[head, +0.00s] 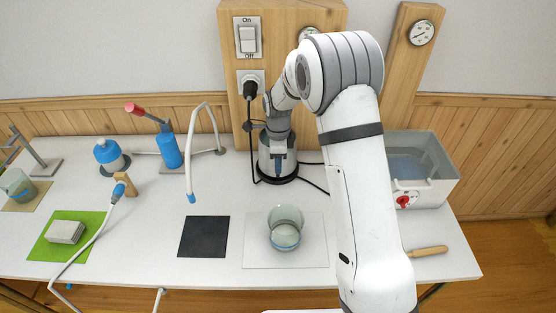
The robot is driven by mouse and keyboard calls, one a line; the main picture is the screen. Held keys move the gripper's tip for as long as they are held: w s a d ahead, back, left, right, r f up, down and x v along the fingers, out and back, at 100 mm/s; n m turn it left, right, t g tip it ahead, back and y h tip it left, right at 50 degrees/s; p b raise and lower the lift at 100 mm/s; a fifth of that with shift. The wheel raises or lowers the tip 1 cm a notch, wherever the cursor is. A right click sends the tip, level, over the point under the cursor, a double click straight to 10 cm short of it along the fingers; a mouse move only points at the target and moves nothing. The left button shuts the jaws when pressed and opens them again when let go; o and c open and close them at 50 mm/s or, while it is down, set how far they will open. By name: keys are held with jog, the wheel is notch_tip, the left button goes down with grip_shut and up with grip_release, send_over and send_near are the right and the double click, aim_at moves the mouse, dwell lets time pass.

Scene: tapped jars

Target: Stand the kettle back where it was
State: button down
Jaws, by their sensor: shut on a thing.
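The kettle (268,164) is a grey vessel with a blue strip on its front, at the back middle of the white table. It is upright on or just above a round black base (275,181); I cannot tell whether it touches. My gripper (278,138) is at the kettle's top, shut on it. My wrist and forearm come down over it from the right and hide the fingers and handle.
A glass jar (285,240) with some liquid stands on a pale mat (316,256) in front. A black mat (204,237) lies bare beside it. A hooked pipe (189,150) rises left of the kettle. A tank (437,185) with a red tap stands right. Black cords run by the base.

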jog(key=shift+f+b, duration=0.4)
jog(key=shift+f, duration=0.1)
dwell(0.7)
jog(key=c, duration=1)
grip_release()
jog(key=shift+o, duration=1.4)
jog(key=shift+s+f, duration=0.1)
jog(key=shift+r, duration=0.2)
jog(key=shift+w+r+p, duration=0.2)
jog(key=shift+r+p, duration=2.15)
jog(key=shift+r, duration=1.5)
notch_tip(320, 180, up, 8)
jog(key=b, duration=0.1)
jog(key=shift+w, duration=0.15)
